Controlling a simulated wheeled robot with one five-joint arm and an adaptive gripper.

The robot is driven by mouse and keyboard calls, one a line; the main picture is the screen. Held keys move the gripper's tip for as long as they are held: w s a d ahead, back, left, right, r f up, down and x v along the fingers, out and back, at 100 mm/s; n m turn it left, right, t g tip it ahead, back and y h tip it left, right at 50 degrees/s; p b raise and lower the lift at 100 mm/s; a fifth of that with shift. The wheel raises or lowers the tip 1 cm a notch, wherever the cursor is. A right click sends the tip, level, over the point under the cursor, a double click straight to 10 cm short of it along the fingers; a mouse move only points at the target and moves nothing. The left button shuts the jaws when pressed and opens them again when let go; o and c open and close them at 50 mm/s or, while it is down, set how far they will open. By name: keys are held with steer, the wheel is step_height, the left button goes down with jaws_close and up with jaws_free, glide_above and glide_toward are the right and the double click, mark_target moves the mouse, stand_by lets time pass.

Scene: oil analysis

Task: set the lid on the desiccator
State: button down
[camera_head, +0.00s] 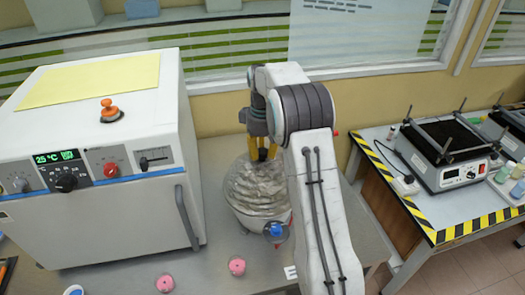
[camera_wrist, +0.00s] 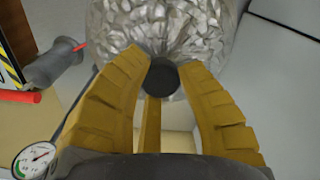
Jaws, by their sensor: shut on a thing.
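My gripper (camera_head: 262,150), with yellow fingers, is shut on the dark knob (camera_wrist: 162,76) of the lid. The lid (camera_head: 256,186) is a grey, glassy dome with a rippled look; it also fills the top of the wrist view (camera_wrist: 165,22). Below it in the head view is the pale desiccator body (camera_head: 259,222), with a blue stopcock (camera_head: 275,230) at its front right. The lid hides most of the body's rim, and I cannot tell whether the two touch.
A white oven (camera_head: 115,220) stands close on the left. My arm covers the right side. Pink items (camera_head: 237,266) lie on the bench (camera_head: 205,262) in front. A striped-edge table (camera_head: 425,215) with a shaker (camera_head: 450,160) stands at the right.

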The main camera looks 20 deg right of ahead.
steer(key=c, duration=0.9)
jaws_free()
steer(key=shift+c, duration=0.2)
steer(key=shift+o, duration=0.4)
steer(key=shift+f, duration=0.15)
step_height(320, 180, up, 12)
steer(key=shift+r, duration=0.2)
